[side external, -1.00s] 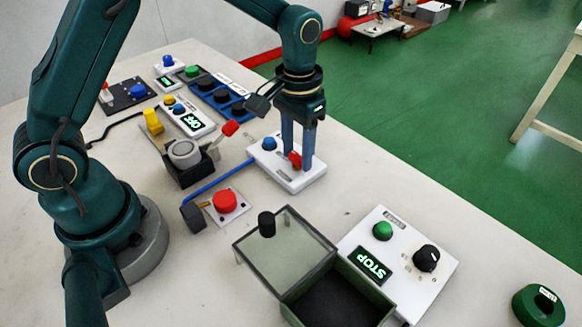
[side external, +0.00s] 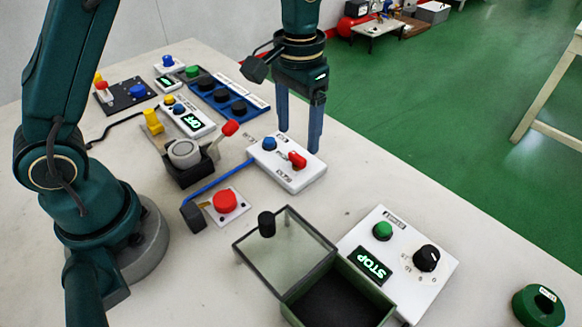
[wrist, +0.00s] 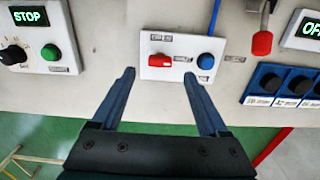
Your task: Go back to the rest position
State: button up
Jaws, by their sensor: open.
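My gripper (side external: 299,141) is open and empty, with its two blue fingers spread apart. It hangs above the table's far edge, over a white panel (side external: 283,178) with a red switch knob (side external: 297,160) and a blue button (side external: 269,144). In the wrist view the gripper (wrist: 159,75) points toward the same panel (wrist: 181,71). The red knob (wrist: 160,61) and blue button (wrist: 206,61) lie ahead of the fingertips, and nothing is between the fingers.
A green box (side external: 380,292) with a raised clear lid and a white panel reading STOP (side external: 440,265) stand in front. A black holder with a red-tipped lever (side external: 230,128) and a red button (side external: 225,201) are left of the panel. Green floor lies beyond the table.

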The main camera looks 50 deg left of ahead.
jog(key=s+a+r+t, duration=0.2)
jog(key=s+r+t, duration=0.25)
jog(key=r, duration=0.55)
jog(key=s+a+f+t, duration=0.1)
jog(key=s+f, duration=0.1)
jog(key=s, duration=0.9)
jog(key=shift+a+f, duration=0.15)
jog(key=shift+f, duration=0.25)
jog(key=shift+s, duration=0.1)
